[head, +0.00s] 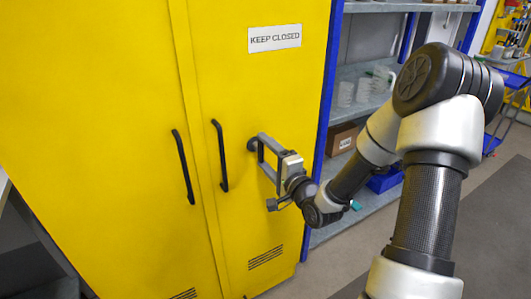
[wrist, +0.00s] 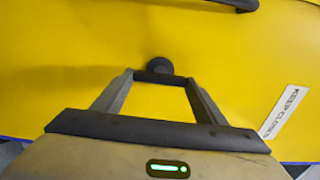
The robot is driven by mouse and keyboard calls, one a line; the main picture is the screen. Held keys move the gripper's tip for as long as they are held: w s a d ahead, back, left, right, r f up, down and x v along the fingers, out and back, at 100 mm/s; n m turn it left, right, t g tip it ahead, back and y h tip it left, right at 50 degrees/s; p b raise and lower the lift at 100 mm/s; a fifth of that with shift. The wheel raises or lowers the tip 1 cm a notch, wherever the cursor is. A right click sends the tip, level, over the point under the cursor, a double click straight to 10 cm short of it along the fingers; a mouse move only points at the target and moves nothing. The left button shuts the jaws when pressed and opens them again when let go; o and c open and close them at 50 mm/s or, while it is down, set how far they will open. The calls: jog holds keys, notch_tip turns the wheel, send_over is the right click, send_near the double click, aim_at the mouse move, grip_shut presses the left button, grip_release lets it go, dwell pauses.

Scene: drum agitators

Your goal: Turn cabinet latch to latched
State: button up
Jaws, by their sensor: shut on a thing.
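The yellow cabinet (head: 225,90) has two doors, both looking closed. Its dark latch (head: 252,144) is on the right door, to the right of the door handles. In the wrist view the latch shows a round dark hub (wrist: 159,66) with a dark piece between the fingertips. My gripper (head: 262,150) faces the door from the right. In the wrist view my gripper (wrist: 159,78) is shut on the latch, a finger on each side. The fingertips partly hide the latch, and I cannot tell its turned position.
Two black upright handles, the left (head: 183,167) and the right (head: 220,156), stick out left of my gripper. A "KEEP CLOSED" sign (head: 274,38) is above. A blue-framed shelf (head: 345,225) with a brown box (head: 342,138) stands right of the cabinet.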

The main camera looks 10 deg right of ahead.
jog(key=shift+r, duration=0.1)
jog(key=o, duration=1.1)
jog(key=shift+c, duration=0.2)
jog(key=p+v, duration=0.8)
jog(key=v, duration=0.9)
jog(key=shift+s+p, duration=0.15)
jog(key=shift+p, duration=0.2)
